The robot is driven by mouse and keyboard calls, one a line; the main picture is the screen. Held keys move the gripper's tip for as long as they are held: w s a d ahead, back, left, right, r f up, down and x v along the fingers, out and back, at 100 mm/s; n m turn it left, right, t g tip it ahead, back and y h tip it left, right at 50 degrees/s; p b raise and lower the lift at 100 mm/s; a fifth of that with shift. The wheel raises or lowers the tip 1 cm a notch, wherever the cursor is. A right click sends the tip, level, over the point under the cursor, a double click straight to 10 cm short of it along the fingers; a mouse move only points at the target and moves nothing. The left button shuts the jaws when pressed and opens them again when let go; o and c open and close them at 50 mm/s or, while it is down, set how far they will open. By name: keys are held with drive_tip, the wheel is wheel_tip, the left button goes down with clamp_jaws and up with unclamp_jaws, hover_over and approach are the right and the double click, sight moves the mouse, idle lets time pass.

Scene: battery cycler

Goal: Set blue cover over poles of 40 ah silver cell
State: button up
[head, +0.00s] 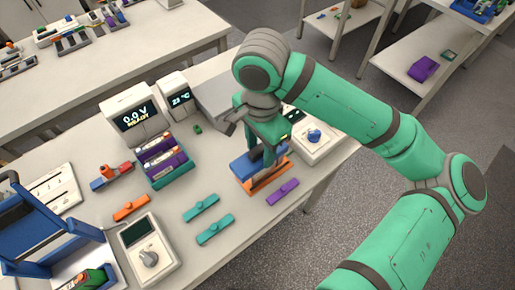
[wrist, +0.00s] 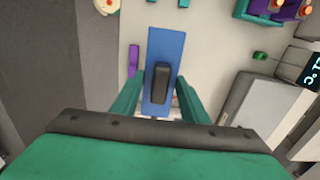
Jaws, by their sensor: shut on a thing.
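The blue cover (head: 245,165) is a flat bar with a dark raised grip, held level by my gripper (head: 268,155). It also shows lengthwise in the wrist view (wrist: 165,55), with the dark grip (wrist: 161,82) between my two green fingers (wrist: 160,88). Below the cover is an orange tray or holder (head: 268,181) on the bench. The silver cell and its poles are hidden under the cover and gripper, so I cannot tell whether the cover touches them.
A purple bar (head: 283,192) lies close beside the orange holder. Teal bars (head: 215,229) and an orange bar (head: 131,208) lie on the bench (head: 185,245). A rack of cells (head: 166,165), a dial unit (head: 150,258) and a blue-knobbed unit (head: 315,137) stand around.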

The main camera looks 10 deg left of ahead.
drive_tip(key=w+r, duration=0.1)
drive_tip(key=r, duration=0.1)
drive_tip(key=w+d+r, duration=0.1)
drive_tip(key=w, duration=0.1)
drive_tip(key=shift+w+r, duration=0.2)
drive_tip(key=shift+r, duration=0.15)
drive_tip(key=shift+w+f, duration=0.1)
drive_tip(key=shift+f, duration=0.4)
drive_tip(key=shift+d+f, duration=0.15)
drive_tip(key=shift+f, duration=3.6)
drive_tip(key=o, duration=1.2)
